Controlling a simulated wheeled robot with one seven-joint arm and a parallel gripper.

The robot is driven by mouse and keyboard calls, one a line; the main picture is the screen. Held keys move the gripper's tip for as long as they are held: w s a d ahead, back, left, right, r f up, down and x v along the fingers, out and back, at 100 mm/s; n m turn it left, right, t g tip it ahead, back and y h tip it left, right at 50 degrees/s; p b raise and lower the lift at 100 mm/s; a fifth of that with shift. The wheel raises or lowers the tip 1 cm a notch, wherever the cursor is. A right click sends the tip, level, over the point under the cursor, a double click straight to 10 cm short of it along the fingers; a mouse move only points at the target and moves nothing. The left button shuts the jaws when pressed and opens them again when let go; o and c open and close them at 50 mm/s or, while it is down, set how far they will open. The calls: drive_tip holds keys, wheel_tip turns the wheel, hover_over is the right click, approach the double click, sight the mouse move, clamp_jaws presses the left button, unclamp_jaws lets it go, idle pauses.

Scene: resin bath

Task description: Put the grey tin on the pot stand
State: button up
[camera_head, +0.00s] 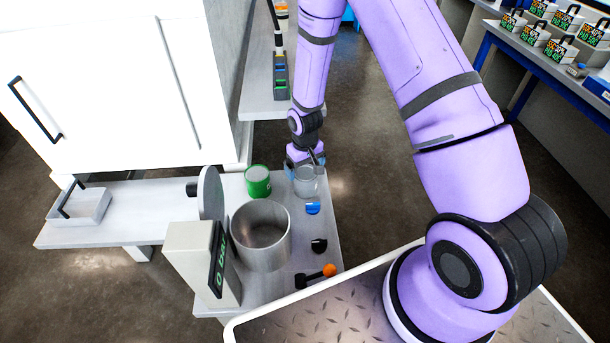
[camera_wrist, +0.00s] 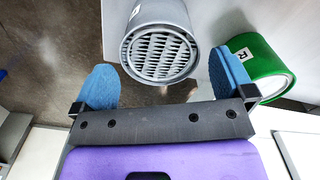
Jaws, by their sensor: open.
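The grey tin (camera_head: 307,184) stands near the far right corner of the bench, beside a green tin. In the wrist view the grey tin (camera_wrist: 160,50) shows a slatted round end facing me, between and slightly beyond the fingertips. My gripper (camera_wrist: 165,82) is open, with one blue finger on each side and a gap at the left finger; contact at the right finger is unclear. In the head view my gripper (camera_head: 305,156) is above and just behind the tin, partly hiding it. I cannot identify the pot stand with certainty in either view.
The green tin (camera_wrist: 258,62) is close beside the right finger. A large steel pot (camera_head: 262,237), a display unit (camera_head: 205,262) and small blue (camera_head: 313,208), black (camera_head: 319,246) and orange-ended (camera_head: 316,276) items share the bench.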

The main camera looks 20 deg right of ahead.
drive_tip(key=s+d+r+t, duration=0.1)
drive_tip(key=s+r, duration=0.2)
drive_tip(key=r, duration=0.9)
drive_tip(key=s+d+r+m+t, duration=0.1)
drive_tip(key=s+r, duration=0.2)
drive_tip(key=r, duration=0.8)
drive_tip(key=s+d+r+t, duration=0.1)
drive_tip(key=s+r, duration=0.2)
drive_tip(key=r, duration=0.9)
drive_tip(key=s+r+t, duration=0.1)
drive_tip(key=s+r, duration=0.5)
drive_tip(key=s, duration=0.4)
drive_tip(key=s+d+r+t, duration=0.1)
drive_tip(key=s+r, duration=0.5)
drive_tip(key=s, duration=0.4)
drive_tip(key=shift+d+m, duration=0.15)
drive_tip(key=shift+m, duration=0.25)
